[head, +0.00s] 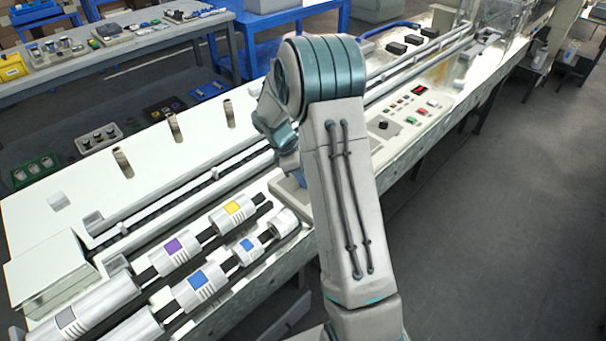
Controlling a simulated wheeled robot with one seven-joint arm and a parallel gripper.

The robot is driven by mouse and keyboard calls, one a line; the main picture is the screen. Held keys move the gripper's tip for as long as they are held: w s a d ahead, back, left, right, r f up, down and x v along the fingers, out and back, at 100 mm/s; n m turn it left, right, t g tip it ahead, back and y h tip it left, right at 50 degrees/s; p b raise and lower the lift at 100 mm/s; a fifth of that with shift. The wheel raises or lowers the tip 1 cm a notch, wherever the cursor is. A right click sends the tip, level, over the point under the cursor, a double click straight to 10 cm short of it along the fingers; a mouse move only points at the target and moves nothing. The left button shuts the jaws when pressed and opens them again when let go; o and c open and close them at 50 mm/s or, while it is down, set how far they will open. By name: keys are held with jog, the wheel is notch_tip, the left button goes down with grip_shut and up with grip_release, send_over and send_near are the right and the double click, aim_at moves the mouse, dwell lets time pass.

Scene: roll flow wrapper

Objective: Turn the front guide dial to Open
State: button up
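A control panel (415,112) lies on the right front part of the long white machine, just right of my arm in the head view. It has a round black dial (383,125) near its left end, apart from my arm. The dial's setting and any label are too small to read, so I cannot tell whether it is the front guide dial. My arm rises through the middle of the view and bends over the machine. Its fingers are not visible, and the arm hides part of the machine behind it.
Red and green buttons (410,120) and a small red display (418,90) sit on the panel. Long rails (180,190) run along the machine. Several film rolls (175,255) lie at the front left. The grey floor (500,230) at right is clear.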

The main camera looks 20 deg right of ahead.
jog(key=o, duration=1)
jog(key=shift+c, duration=0.2)
jog(key=v, duration=1.3)
jog(key=shift+a+r+b, duration=0.25)
jog(key=shift+r+b, duration=0.05)
jog(key=shift+r, duration=0.05)
